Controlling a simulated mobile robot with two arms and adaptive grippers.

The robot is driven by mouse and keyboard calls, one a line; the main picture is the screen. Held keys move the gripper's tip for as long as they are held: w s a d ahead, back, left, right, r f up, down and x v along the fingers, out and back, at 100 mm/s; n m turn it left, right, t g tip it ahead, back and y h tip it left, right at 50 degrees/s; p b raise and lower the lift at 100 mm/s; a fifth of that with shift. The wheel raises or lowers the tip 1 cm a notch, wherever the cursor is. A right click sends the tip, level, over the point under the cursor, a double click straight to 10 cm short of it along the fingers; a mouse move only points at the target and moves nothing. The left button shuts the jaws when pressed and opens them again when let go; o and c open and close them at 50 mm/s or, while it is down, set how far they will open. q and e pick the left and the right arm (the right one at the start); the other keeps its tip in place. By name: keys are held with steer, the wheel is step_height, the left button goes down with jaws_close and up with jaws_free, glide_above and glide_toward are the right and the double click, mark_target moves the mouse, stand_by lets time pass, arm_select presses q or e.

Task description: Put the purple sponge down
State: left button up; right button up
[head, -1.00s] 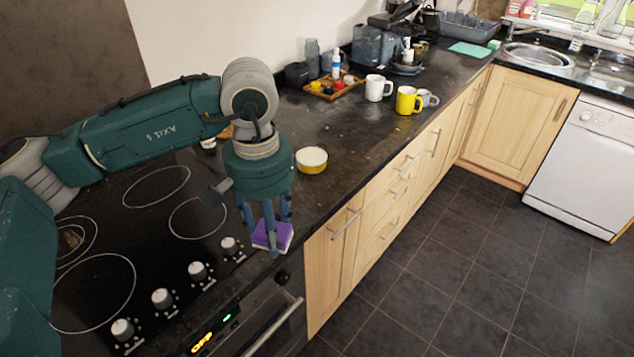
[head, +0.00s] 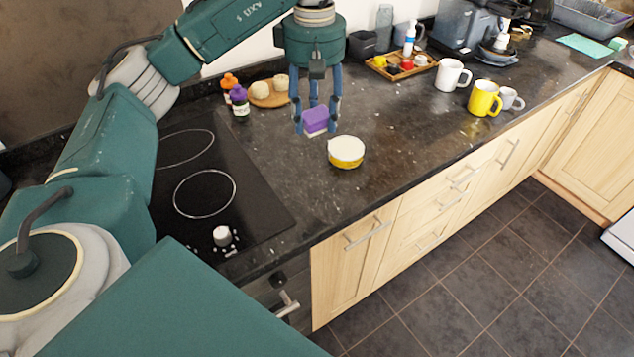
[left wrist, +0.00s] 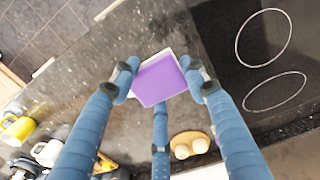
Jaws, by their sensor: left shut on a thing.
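The purple sponge (head: 315,120) has a pale underside and is between the blue fingers of my left gripper (head: 316,125). In the left wrist view the sponge (left wrist: 159,80) shows its purple face, with the fingers of the left gripper (left wrist: 160,85) closed on its sides. My right gripper is not in view.
A black hob (head: 240,225) lies to the left. Two small bottles (head: 239,100) and a round board with buns (head: 270,98) stand behind left. A wooden tray (head: 400,66), a white mug (head: 452,75) and a yellow mug (head: 484,98) stand to the right. Bare counter surrounds the tin.

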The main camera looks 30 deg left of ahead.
arm_select(q)
steer(key=p, duration=0.2)
glide_above(317, 186)
step_height(317, 186, down, 11)
step_height(317, 186, down, 7)
steer(key=shift+r+p, duration=0.2)
steer(key=shift+p, duration=0.6)
steer(key=shift+f, duration=0.55)
steer(key=o, duration=1.2)
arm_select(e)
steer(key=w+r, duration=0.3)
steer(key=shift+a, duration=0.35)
